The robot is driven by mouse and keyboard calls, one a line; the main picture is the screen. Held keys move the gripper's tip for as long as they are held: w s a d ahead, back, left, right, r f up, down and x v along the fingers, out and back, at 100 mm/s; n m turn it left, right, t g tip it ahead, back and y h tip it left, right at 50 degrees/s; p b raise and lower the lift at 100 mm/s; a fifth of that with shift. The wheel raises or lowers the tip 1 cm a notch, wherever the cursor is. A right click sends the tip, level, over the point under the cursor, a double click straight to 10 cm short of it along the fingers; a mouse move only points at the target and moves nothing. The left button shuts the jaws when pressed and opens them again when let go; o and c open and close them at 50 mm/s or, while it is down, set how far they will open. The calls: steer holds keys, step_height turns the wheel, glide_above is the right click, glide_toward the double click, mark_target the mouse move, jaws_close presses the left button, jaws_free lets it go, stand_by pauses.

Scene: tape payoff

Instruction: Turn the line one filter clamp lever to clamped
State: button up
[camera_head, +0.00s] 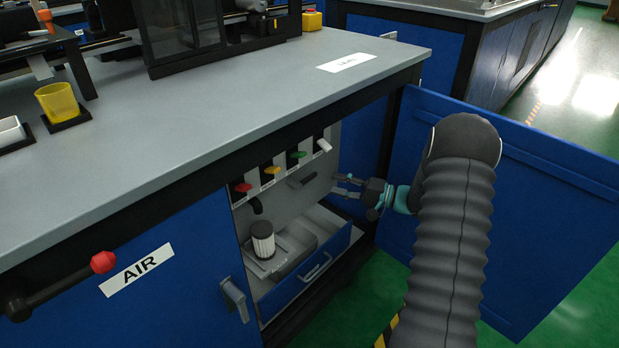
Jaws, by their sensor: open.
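Inside the open cabinet, a row of small levers sits on the back panel: red (242,187), yellow (271,170), green (298,154) and white (323,145). A dark bar-like handle (301,181) lies lower on the panel, slightly tilted. No readable label shows which of these is the line one filter clamp lever. A white filter cartridge (263,242) with a dark top stands upright below a black elbow fitting (255,205). My gripper (338,185) is open and empty at the cabinet's right side, pointing left, to the right of the dark handle and apart from it.
An open drawer (325,257) with a handle sits low in the cabinet. The blue door (555,190) stands open behind my arm. The grey worktop (200,110) overhangs the opening. A red-knobbed AIR lever (102,262) projects at the left.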

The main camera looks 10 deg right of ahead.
mark_target(312, 178)
steer(key=x, duration=0.9)
steer(key=shift+a+p, duration=0.2)
steer(key=shift+p, duration=0.1)
jaws_close()
